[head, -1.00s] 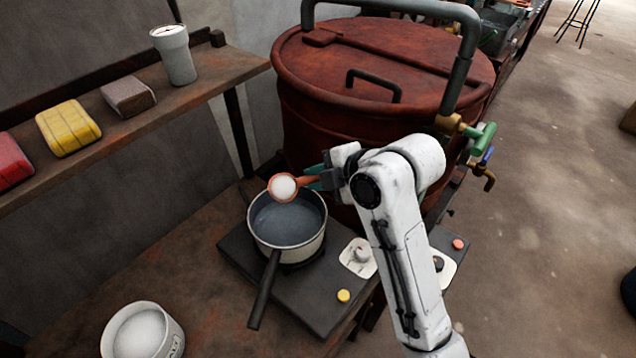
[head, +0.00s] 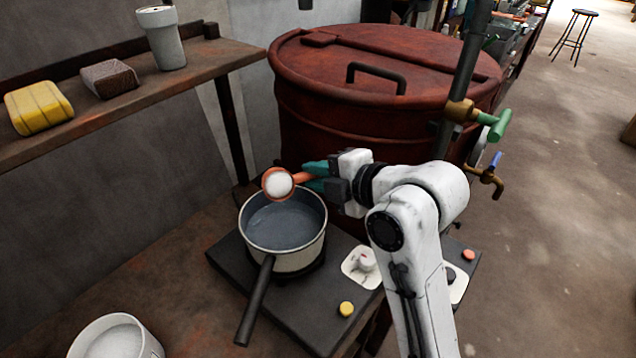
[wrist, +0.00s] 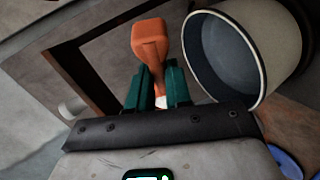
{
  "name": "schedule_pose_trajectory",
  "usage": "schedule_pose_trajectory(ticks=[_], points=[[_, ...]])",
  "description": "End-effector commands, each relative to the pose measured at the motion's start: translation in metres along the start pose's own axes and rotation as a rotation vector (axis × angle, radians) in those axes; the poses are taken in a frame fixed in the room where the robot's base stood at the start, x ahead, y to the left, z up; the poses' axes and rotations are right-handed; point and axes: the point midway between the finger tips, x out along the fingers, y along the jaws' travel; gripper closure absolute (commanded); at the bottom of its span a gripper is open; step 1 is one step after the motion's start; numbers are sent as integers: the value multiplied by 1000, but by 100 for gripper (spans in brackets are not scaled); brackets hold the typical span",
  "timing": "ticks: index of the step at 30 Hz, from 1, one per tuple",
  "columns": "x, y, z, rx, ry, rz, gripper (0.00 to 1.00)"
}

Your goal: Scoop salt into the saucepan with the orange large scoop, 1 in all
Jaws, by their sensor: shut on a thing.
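My gripper (head: 316,176) is shut on the handle of the orange large scoop (head: 268,193). The scoop's bowl holds a heap of white salt (head: 279,184) and is over the far rim of the saucepan. The saucepan (head: 298,262) stands on the dark hob, its handle toward the front, with a grey-blue inside and no salt seen in it. In the wrist view the orange scoop (wrist: 150,40) runs out from between my teal fingers, and the saucepan (wrist: 190,50) shows on the right. A white tub of salt (head: 113,342) stands at the lower left, partly cut off.
The hob (head: 310,315) has a yellow button and a white knob plate. A large rusty red vat (head: 340,130) with pipes and taps stands behind. A shelf (head: 190,85) at left holds a yellow pack, a brown pack and a grey cup.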

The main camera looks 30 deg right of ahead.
Motion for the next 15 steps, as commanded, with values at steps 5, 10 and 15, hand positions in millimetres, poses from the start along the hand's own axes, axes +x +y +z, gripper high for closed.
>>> schedule_pose_trajectory(ticks=[5, 10, 15], points=[[2, -5, 1, -18, 0, 47, 100], [2, -6, 1, -37, 0, 90, 100], [2, -7, 1, -54, 0, 132, 100]])
